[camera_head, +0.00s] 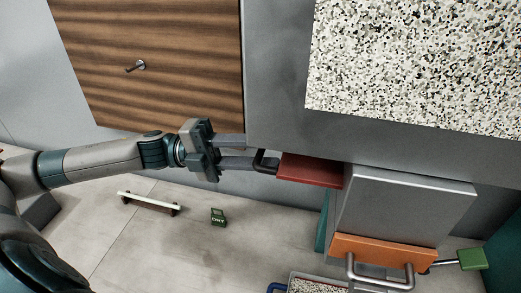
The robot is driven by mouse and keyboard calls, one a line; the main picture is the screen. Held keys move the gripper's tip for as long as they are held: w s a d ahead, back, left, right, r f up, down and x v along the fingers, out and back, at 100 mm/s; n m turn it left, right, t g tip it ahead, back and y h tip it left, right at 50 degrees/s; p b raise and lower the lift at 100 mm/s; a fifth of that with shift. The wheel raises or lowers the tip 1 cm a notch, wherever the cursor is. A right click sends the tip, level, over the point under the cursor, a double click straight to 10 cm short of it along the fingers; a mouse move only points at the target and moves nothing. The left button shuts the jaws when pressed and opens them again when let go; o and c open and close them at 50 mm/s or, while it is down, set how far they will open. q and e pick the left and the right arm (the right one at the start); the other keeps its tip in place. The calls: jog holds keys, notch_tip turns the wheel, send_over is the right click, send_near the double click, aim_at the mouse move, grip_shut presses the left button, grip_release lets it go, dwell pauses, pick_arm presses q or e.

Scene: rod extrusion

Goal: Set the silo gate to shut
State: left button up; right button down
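The silo gate is a red slide plate (312,171) with a dark loop handle (266,161) at its left end. The plate sticks out to the left from under the grey silo body (280,125). My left gripper (256,151) comes in from the left with its two fingers apart. Its lower finger reaches to the handle and overlaps it in the view; I cannot tell whether they touch. The upper finger lies against the view of the silo's grey edge. The plate's right part is hidden by the machine. My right gripper is not in view.
Speckled pellets (415,65) fill the silo top. A grey box (405,205) with an orange front (385,255) and metal handle stands below right. A pellet tray (316,284), a green "DRY" block (218,217) and a white bar (148,201) lie lower down. A wooden panel (160,55) is upper left.

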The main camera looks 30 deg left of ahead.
pick_arm(q)
grip_shut()
